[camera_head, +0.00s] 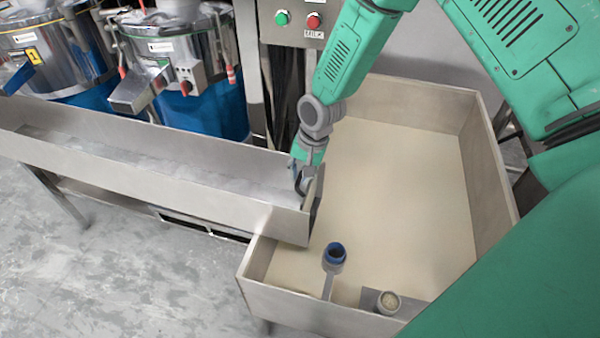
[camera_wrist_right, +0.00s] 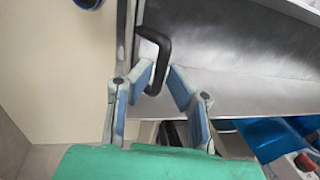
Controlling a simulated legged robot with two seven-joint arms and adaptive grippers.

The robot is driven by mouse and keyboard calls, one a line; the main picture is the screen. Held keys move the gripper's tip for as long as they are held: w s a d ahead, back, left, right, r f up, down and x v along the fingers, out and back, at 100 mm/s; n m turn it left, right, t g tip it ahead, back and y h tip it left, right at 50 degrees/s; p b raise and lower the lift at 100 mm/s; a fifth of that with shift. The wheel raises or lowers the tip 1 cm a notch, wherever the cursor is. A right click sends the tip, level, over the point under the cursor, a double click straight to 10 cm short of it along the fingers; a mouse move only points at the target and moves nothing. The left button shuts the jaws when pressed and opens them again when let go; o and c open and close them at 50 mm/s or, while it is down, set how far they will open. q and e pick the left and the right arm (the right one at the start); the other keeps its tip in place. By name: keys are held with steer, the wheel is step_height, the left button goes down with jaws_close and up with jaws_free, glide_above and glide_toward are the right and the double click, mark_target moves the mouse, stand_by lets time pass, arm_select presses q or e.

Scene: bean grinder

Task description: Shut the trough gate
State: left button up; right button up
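The long metal trough (camera_head: 130,160) runs in from the left and ends over the pale bin. Its gate (camera_head: 316,196) is a thin upright plate at the trough's right end, partly hidden by my right gripper (camera_head: 303,180). In the right wrist view the gate shows almost edge-on, with a black bent handle (camera_wrist_right: 163,58) beside it. My right gripper (camera_wrist_right: 161,75) has its blue-padded fingers apart, one on each side of the handle's lower end. I see a gap, and cannot tell whether either finger touches it. How far the gate is open is unclear. My left gripper is out of view.
The wide bin (camera_head: 410,190) has raised walls and a pale floor or filling. Blue-and-steel machines (camera_head: 185,75) stand behind the trough. A button panel (camera_head: 297,22) is at the back.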

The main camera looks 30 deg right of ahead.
steer(key=shift+o, duration=0.7)
steer(key=shift+r, duration=0.25)
steer(key=v, duration=1.1)
steer(key=shift+r, duration=0.15)
steer(key=w+a+r+g+h+b, duration=0.2)
steer(key=w+a+g+h+b, duration=0.1)
steer(key=w+b, duration=0.15)
steer(key=f, duration=0.4)
steer(key=s+d+f, duration=0.1)
steer(key=f, duration=0.4)
steer(key=d+f+b, duration=0.1)
steer(key=f, duration=0.3)
steer(key=shift+s+d+f, duration=0.1)
steer(key=shift+s+f, duration=0.05)
steer(key=shift+f, duration=0.2)
